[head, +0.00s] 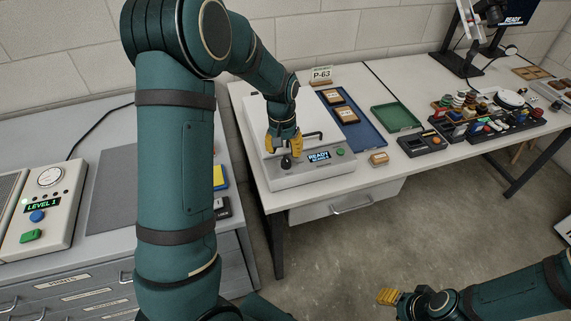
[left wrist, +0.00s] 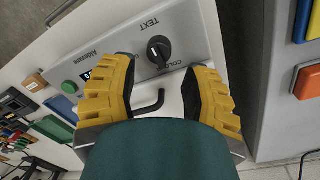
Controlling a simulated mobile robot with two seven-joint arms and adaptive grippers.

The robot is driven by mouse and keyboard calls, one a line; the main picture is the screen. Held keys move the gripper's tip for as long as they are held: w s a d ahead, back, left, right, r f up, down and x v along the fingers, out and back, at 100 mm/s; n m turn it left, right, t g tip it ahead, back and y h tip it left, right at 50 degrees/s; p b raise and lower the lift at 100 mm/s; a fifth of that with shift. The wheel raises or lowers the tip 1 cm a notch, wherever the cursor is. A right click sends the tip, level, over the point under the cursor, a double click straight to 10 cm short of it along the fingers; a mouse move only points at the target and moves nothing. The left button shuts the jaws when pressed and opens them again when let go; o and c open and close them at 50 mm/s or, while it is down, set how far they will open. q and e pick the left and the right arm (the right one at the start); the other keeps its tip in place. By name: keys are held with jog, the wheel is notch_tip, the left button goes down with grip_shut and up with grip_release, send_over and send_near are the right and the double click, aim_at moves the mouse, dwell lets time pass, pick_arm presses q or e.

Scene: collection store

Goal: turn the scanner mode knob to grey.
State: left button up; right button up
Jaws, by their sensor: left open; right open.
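The scanner (head: 312,177) is a light grey box on the white table, with a lit READY display (head: 318,156). Its black round mode knob (left wrist: 159,50) has a pale pointer mark; TEXT and COLOUR are printed around it. I cannot read a grey label, nor tell surely which label the mark points at. The knob also shows in the head view (head: 287,162), just below my left gripper (head: 284,148). That gripper is open, its yellow fingers apart, one to each side of the knob and not visibly gripping it. My right gripper (head: 388,297) is open, over the floor.
A black bent handle (left wrist: 151,103) rises on the scanner near the fingers. A green button (head: 340,152) is on its right. A small wooden block (head: 379,159), blue tray (head: 352,128) and green tray (head: 393,118) are to the right. A drawer cabinet (head: 85,282) stands left.

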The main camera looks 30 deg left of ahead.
aim_at(285, 159)
pick_arm(q)
jog(key=f, duration=0.2)
jog(key=f+b, duration=0.1)
jog(key=f, duration=0.2)
jog(key=shift+d+f, duration=0.2)
jog(key=shift+f, duration=0.1)
grip_shut()
